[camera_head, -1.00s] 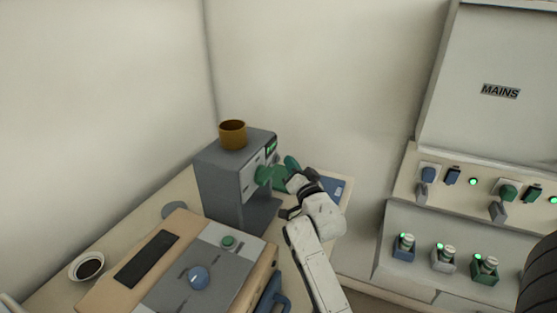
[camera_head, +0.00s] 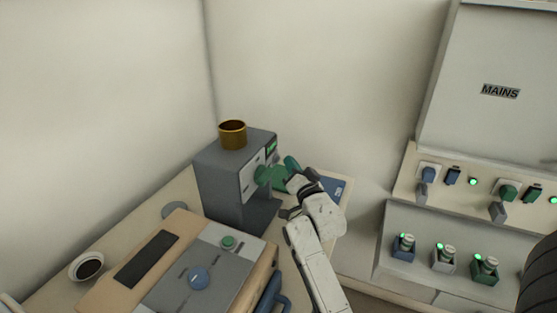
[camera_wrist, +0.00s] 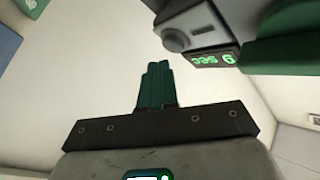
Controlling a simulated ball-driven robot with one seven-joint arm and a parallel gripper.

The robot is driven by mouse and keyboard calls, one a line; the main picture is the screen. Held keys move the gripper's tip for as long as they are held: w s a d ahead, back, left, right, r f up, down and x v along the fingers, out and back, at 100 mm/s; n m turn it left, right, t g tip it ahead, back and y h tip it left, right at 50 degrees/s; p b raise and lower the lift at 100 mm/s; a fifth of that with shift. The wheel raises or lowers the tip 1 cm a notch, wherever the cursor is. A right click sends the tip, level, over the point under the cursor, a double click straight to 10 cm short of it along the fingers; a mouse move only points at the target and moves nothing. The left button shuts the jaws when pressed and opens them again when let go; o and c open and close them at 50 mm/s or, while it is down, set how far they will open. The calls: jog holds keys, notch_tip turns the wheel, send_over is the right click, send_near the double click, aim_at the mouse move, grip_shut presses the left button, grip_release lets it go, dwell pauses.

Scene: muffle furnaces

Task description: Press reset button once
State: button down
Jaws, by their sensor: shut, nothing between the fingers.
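A grey machine (camera_head: 222,185) stands on the bench, with a green-lit display (camera_head: 271,148) high on its front. In the wrist view the display (camera_wrist: 213,59) reads a digit and "sec", turned over. A round grey button (camera_wrist: 176,40) sits beside it; I see no label, so I cannot tell if it is the reset button. My gripper (camera_head: 291,163) is at the machine's front, close to the display. Its green fingers (camera_wrist: 158,66) are shut and empty, with their tips just below the button in the wrist picture. I cannot tell whether they touch it.
A green part (camera_head: 272,177) juts from the machine's front near my fingers. A brown cup (camera_head: 232,135) stands on top. A tan and grey box with a blue knob (camera_head: 199,279) is in front, beside a dark-filled bowl (camera_head: 87,267). A MAINS panel (camera_head: 490,100) is at right.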

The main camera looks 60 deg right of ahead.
jog(key=shift+w, duration=0.1)
dwell(0.5)
jog(key=shift+w+b, duration=0.35)
jog(key=shift+b, duration=0.25)
jog(key=shift+w+a+b, duration=0.1)
jog(key=shift+w+b, duration=0.35)
jog(key=shift+b, duration=0.05)
dwell(0.5)
jog(key=shift+s+r, duration=0.1)
jog(key=shift+s, duration=0.05)
jog(key=shift+s+p, duration=0.75)
jog(key=shift+p, duration=0.05)
